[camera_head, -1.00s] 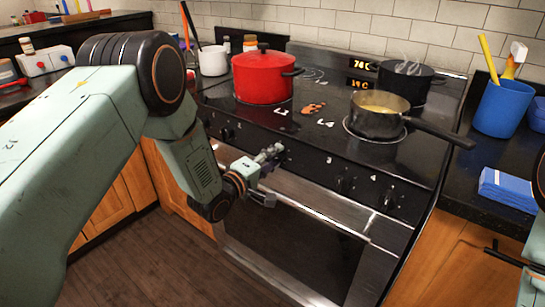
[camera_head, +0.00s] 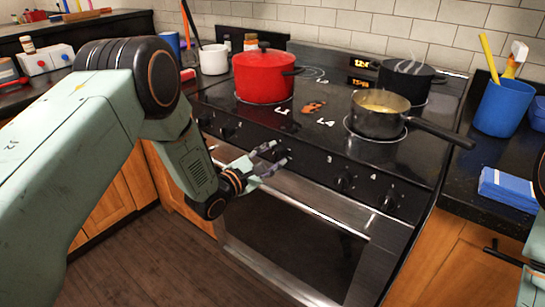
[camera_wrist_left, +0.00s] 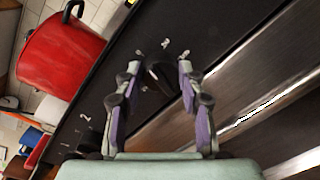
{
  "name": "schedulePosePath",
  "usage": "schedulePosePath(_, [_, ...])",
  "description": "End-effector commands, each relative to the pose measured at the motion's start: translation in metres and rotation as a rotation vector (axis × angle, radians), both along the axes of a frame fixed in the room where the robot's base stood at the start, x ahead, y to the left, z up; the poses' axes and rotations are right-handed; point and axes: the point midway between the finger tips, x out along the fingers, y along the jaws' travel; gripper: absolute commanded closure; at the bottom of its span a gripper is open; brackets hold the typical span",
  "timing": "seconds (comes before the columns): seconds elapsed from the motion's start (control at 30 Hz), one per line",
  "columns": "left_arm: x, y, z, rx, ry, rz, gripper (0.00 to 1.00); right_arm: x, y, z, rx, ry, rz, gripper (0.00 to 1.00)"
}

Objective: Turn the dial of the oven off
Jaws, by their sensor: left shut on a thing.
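The oven's front panel carries a row of black dials. The middle dial (camera_head: 283,157) sits between numbered dials 2 and 3. My left gripper (camera_head: 272,155) reaches it from the left, its two fingers on either side of the knob. In the left wrist view the dark knob (camera_wrist_left: 162,76) stands between the tips of the left gripper (camera_wrist_left: 159,68), which is shut on it. Its marking is not readable. The oven door (camera_head: 290,215) is closed below.
The saucepan's handle (camera_head: 441,133) sticks out over the right side. Dial 3 (camera_head: 345,183) and dial 4 (camera_head: 388,202) are to the right. The door handle bar (camera_head: 310,198) runs below.

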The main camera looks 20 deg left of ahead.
Motion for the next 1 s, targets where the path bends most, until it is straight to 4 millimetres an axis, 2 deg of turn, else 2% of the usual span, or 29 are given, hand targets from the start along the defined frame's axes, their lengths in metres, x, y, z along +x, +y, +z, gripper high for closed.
schedulePosePath(0.4, [0.0004, 0.0021, -0.0006, -0.196, 0.072, 0.003, 0.92, 0.0000, 0.0000, -0.0018, 0.000, 0.000, 0.000, 0.60])
schedulePosePath(1.0, [0.0002, 0.0019, -0.0008, -0.232, 0.086, 0.003, 0.92, 0.0000, 0.0000, -0.0020, 0.000, 0.000, 0.000, 0.60])
